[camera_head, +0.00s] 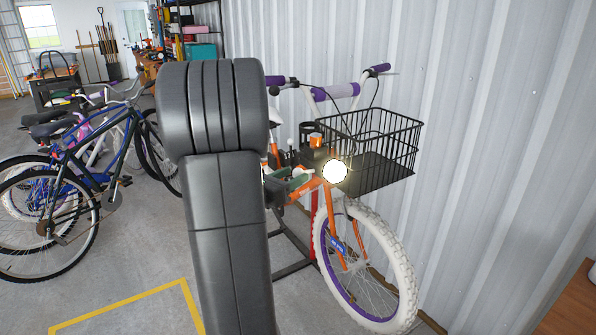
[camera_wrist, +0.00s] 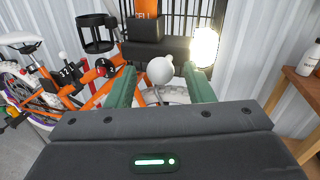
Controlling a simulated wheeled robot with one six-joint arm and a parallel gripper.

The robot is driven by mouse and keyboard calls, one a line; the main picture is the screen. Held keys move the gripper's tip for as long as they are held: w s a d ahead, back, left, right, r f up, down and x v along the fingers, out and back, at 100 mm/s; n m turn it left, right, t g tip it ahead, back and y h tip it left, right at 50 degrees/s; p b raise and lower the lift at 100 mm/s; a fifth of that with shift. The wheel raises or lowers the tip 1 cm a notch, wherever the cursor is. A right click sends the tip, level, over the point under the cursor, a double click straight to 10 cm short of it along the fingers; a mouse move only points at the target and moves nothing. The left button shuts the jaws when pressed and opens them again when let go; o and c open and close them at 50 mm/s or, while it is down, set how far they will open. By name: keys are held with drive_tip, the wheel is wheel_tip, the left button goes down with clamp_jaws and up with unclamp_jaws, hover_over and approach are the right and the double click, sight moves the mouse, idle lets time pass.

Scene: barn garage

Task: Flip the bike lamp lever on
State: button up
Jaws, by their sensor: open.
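The bike lamp (camera_head: 335,171) glows bright white on the front of the orange bike (camera_head: 331,203); it also glows in the wrist view (camera_wrist: 205,47). A lever with a white ball knob (camera_wrist: 160,70) stands beside a dark box with an orange top (camera_wrist: 146,27). My gripper (camera_wrist: 159,76) is open, its green fingers on either side of the knob, with gaps visible. In the head view my gripper (camera_head: 297,183) is at the bike's front, left of the lamp, partly hidden by my arm. The lever cannot be made out there.
A black wire basket (camera_head: 385,150) hangs above the front wheel (camera_head: 378,262). A corrugated wall (camera_head: 480,120) stands close on the right. Other bikes (camera_head: 75,180) stand at the left. A wooden table (camera_wrist: 303,95) with a white bottle (camera_wrist: 309,60) is at the right.

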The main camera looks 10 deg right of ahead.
sight(298, 169)
drive_tip(key=shift+x, duration=1.45)
drive_tip(key=c, duration=0.9)
drive_tip(key=r+g+y+p, duration=0.1)
drive_tip(key=p, duration=0.2)
drive_tip(key=shift+r, duration=0.2)
drive_tip(key=shift+d+m+g+y+p, duration=0.15)
drive_tip(key=shift+m+g+y+p, duration=0.15)
drive_tip(key=shift+y+p, duration=0.4)
drive_tip(key=shift+f, duration=0.1)
drive_tip(key=o, duration=0.9)
